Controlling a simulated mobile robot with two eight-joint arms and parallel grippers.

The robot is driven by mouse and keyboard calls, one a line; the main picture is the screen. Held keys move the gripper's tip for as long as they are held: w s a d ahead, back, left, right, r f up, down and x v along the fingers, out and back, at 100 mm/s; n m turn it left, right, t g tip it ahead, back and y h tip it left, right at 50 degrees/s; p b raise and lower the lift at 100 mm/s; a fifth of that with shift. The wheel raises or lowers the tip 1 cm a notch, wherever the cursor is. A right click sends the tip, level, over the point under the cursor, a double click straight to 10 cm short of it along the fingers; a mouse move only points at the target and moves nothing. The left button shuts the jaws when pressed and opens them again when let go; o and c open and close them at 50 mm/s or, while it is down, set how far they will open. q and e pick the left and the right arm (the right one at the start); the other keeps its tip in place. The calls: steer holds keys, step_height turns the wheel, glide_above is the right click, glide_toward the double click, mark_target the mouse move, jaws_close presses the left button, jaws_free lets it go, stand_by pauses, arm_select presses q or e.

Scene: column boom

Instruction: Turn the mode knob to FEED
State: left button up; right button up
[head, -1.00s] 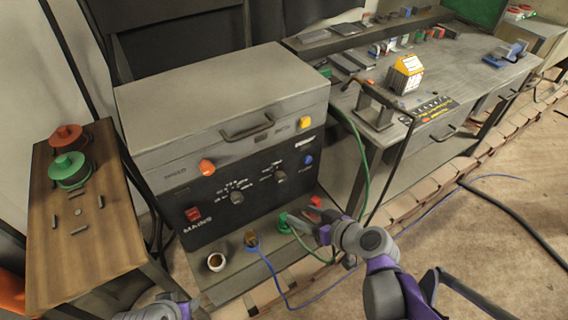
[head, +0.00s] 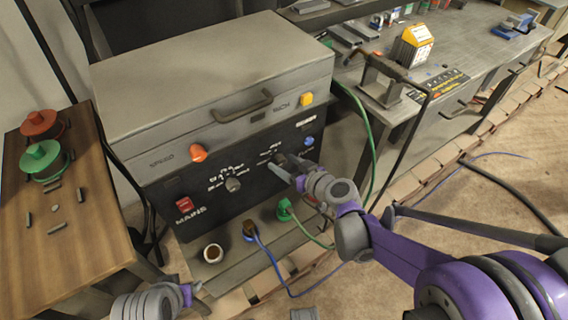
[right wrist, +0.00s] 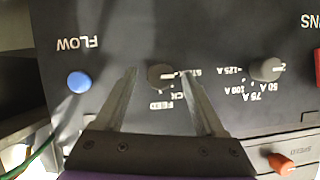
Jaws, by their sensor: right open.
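The mode knob (right wrist: 160,77) is a dark round knob on the black front panel, shown upside down in the right wrist view. Its pale pointer line points right in that view, toward a label partly hidden by a finger. The lettering FEED is printed below it there. My right gripper (right wrist: 158,73) is open, with one finger on either side of the knob; I cannot tell whether they touch it. In the head view the right gripper (head: 286,166) is at the panel and partly covers the knob (head: 279,158). My left gripper (head: 189,293) is low at the bottom edge, its jaws unclear.
The amperage knob (head: 233,184) is left of the mode knob. A blue FLOW button (head: 309,141), orange knob (head: 198,152) and red MAINS switch (head: 184,204) share the machine's front.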

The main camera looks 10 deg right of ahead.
steer(key=shift+w+a+f, duration=0.1)
steer(key=shift+w+a, duration=0.05)
steer(key=shift+w, duration=0.15)
jaws_close()
